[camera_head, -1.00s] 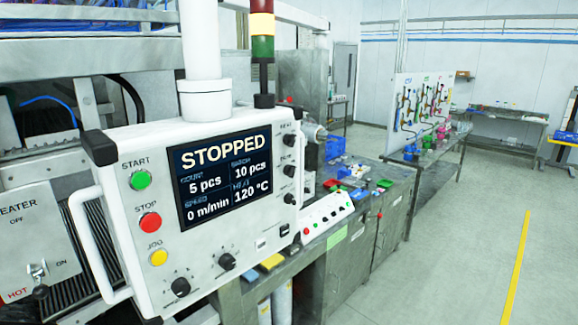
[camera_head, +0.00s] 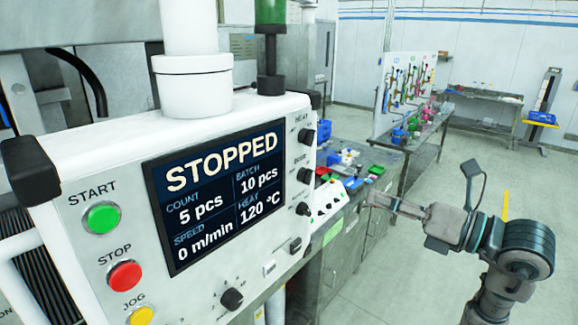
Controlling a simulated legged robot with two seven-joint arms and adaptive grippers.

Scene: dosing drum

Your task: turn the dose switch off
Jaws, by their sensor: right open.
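The white control panel (camera_head: 110,155) fills the left and middle of the head view. Its screen (camera_head: 215,195) reads STOPPED, count 5 pcs, batch 10 pcs, speed 0 m/min, heat 120 °C. A small dark switch (camera_head: 295,244) sits at the panel's lower right; I cannot read a dose label on it or tell its position. Black knobs (camera_head: 307,136) line the panel's right edge. My right gripper (camera_head: 421,182) is open and empty, to the right of the panel and apart from it. My left gripper is not in view.
The green start button (camera_head: 102,217) and red stop button (camera_head: 124,275) are on the panel's left. A small white button box (camera_head: 328,200) stands on the bench behind. A tool board (camera_head: 408,88) is farther back. Open floor (camera_head: 520,170) lies to the right.

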